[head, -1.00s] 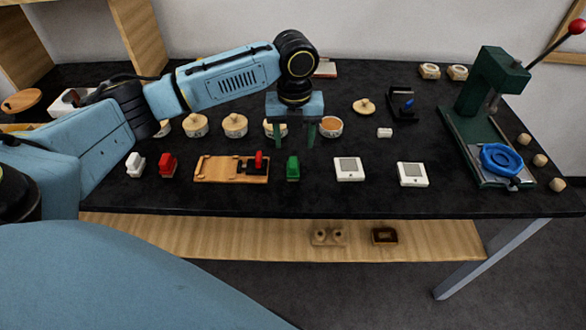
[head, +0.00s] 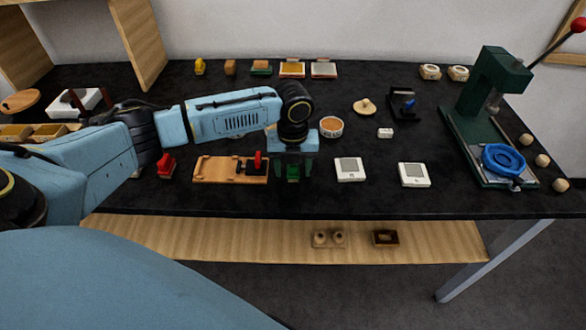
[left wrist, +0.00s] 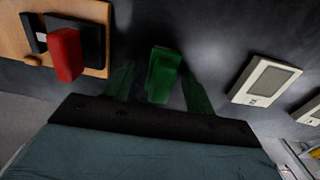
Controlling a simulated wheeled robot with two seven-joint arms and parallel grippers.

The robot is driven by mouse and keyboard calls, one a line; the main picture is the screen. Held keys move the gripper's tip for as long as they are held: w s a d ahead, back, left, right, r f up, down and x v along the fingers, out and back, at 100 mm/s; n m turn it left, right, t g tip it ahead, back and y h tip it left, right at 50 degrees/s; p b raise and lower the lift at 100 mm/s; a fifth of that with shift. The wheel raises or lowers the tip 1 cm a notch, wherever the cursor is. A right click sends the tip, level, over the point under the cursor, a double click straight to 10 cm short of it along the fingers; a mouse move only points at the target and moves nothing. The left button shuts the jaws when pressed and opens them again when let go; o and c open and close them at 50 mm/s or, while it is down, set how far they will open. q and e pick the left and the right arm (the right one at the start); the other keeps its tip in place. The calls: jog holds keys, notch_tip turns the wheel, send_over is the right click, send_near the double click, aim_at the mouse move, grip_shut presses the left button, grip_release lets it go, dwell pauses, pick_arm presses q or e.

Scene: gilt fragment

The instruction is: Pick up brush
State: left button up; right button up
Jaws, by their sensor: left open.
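A small green brush (left wrist: 163,72) stands on the black tabletop, seen between the fingers in the left wrist view. In the head view the green brush (head: 293,173) is mostly hidden by my left gripper (head: 293,178). My left gripper is open and points down, with one green finger on each side of the brush and visible gaps between. A similar red item (head: 166,166) stands farther left, partly beside my arm. My right gripper is out of view.
A wooden board (head: 215,170) with a black and red piece lies just left of the gripper. White square devices (head: 349,169) (head: 413,174) lie to the right. A green press (head: 490,110) stands far right. The table's front edge is close below.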

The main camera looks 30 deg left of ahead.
pick_arm(q)
jog(key=c, duration=1.1)
jog(key=shift+o, duration=0.2)
jog(key=shift+r, duration=0.15)
notch_tip(320, 180, up, 10)
jog(key=shift+f+p, duration=0.1)
jog(key=shift+p, duration=0.5)
jog(key=shift+o, duration=1.3)
jog(key=shift+c, duration=0.9)
